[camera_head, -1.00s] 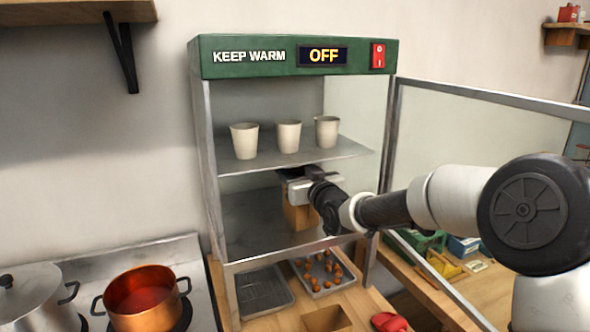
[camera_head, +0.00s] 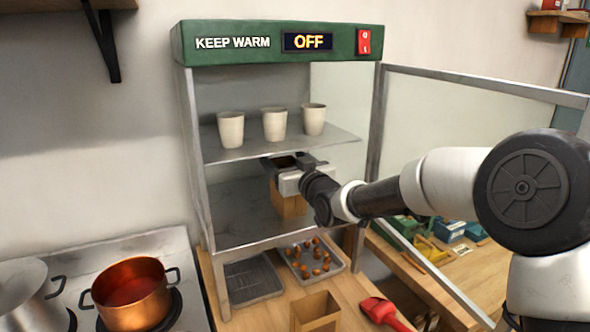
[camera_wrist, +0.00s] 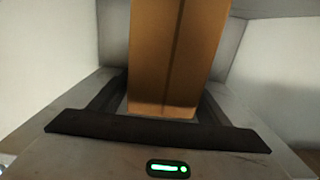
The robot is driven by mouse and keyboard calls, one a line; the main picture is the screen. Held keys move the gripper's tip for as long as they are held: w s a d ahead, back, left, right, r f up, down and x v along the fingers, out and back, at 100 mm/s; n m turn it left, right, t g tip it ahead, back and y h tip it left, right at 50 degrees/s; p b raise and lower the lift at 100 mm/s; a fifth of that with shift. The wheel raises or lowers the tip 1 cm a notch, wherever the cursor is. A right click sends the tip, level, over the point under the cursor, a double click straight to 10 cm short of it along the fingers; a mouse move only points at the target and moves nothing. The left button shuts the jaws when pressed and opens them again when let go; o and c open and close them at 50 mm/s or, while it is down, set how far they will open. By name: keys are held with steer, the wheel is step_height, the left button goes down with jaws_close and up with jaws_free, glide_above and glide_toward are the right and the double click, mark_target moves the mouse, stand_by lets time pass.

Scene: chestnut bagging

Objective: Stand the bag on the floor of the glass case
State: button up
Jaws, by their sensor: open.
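The brown paper bag (camera_head: 290,200) is inside the glass case (camera_head: 232,218), below the shelf. It looks upright, with its base at or very near the case floor; exact contact is hard to tell. My gripper (camera_head: 290,172) reaches in from the right at the bag's upper part. In the wrist view the bag (camera_wrist: 175,55) stands between my two dark fingers, which are open on either side of it. The gripper body hides part of the bag's top in the head view.
Several pale cups (camera_head: 275,125) stand on the shelf (camera_head: 240,152) just above my gripper. The glass door (camera_head: 470,150) is open at the right. Below are a tray of chestnuts (camera_head: 335,268), another open bag (camera_head: 315,312) and a red scoop (camera_head: 383,312). A copper pot (camera_head: 130,295) is left.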

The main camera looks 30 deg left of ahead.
steer(key=v, duration=1)
steer(key=shift+d+b, duration=0.15)
steer(key=shift+b, duration=0.2)
steer(key=shift+s, duration=0.1)
